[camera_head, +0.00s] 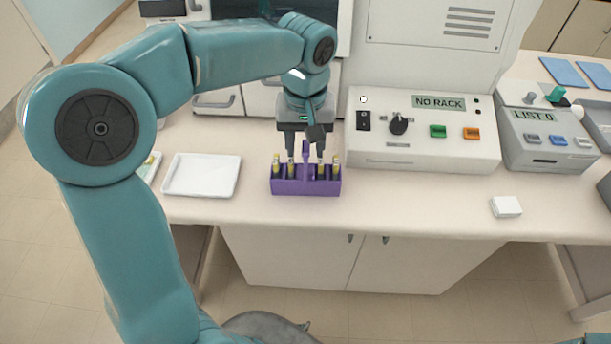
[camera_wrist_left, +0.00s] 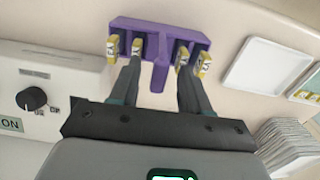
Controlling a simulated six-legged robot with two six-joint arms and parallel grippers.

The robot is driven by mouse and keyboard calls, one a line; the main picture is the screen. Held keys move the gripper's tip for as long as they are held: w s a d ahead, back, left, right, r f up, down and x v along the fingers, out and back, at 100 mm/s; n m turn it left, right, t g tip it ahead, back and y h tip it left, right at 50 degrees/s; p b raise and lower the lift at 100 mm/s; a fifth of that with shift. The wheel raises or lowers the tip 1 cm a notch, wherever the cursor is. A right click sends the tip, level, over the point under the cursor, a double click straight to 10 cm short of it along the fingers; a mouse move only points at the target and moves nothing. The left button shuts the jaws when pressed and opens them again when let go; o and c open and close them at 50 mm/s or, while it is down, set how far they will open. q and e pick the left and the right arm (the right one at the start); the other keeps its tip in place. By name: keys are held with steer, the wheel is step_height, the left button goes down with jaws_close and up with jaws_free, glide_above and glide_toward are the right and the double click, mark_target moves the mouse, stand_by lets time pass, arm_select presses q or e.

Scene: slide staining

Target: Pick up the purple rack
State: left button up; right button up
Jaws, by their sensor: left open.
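The purple rack (camera_head: 306,188) stands upright on the pale bench, in front of the white machine. Several slides with yellow ends sit in it, and a purple handle rises from its middle. My left gripper (camera_head: 306,158) points down above the rack with its fingers open, one on each side of the handle. In the left wrist view the rack (camera_wrist_left: 190,36) lies across the top, and the handle (camera_wrist_left: 160,76) shows between the two fingers of the gripper (camera_wrist_left: 158,72). Whether the fingers touch the handle or slides, I cannot tell. My right gripper is not in view.
A white tray (camera_head: 201,176) lies left of the rack. A white machine (camera_head: 422,150) reading "NO RACK" stands behind and to the right. A grey "LIST 0" box (camera_head: 548,155) stands farther right. A small white block (camera_head: 506,207) lies near the front edge. Bench between rack and block is clear.

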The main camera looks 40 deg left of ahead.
arm_select(q)
steer(key=shift+w+f, duration=0.1)
steer(key=shift+f, duration=0.4)
steer(key=shift+d, duration=0.1)
steer(key=shift+s, duration=0.25)
steer(key=shift+w, duration=0.2)
jaws_close()
steer(key=shift+r, duration=0.1)
